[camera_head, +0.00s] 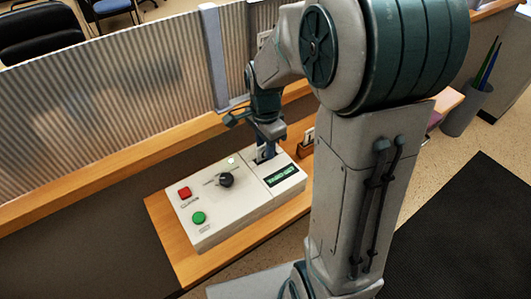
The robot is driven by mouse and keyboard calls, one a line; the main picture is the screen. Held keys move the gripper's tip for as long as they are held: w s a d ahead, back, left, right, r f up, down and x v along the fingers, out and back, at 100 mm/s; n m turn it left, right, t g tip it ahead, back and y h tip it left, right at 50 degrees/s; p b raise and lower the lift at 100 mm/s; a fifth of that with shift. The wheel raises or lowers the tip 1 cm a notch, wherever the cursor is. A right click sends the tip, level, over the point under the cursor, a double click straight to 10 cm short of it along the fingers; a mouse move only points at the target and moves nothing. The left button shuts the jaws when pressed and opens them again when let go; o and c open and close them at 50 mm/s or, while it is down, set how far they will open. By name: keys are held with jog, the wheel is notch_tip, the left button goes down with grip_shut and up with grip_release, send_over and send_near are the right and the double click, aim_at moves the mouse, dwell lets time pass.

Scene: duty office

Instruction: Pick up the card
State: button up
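My gripper (266,152) points down at the far end of a white control box (235,205), close to its top surface. Its fingertips are small and dark here, and I cannot tell whether they are open or shut. A small pale patch shows at the fingertips, but I cannot make out whether it is a card or part of the box. A small brown holder (305,148) stands just right of the gripper, with something pale in it. I cannot clearly identify the card.
The box has a red button (185,192), a green button (198,218), a black knob (226,180) and a lit display (283,176). It stands on a wooden shelf (166,228). A ribbed partition (110,95) rises behind. A grey bin (466,108) stands at the right.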

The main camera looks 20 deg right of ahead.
grip_shut()
jog(key=shift+r, duration=0.1)
jog(key=shift+r, duration=0.6)
notch_tip(320, 180, up, 3)
jog(key=shift+f+b, duration=0.1)
jog(key=shift+b, duration=0.35)
jog(key=w+d+r, duration=0.1)
jog(key=d+r, duration=0.2)
jog(key=d, duration=0.2)
jog(key=d+r+b, duration=0.1)
jog(key=d+r, duration=0.2)
jog(key=d, duration=0.3)
jog(key=shift+w+d+r, duration=0.3)
jog(key=shift+w+r, duration=0.1)
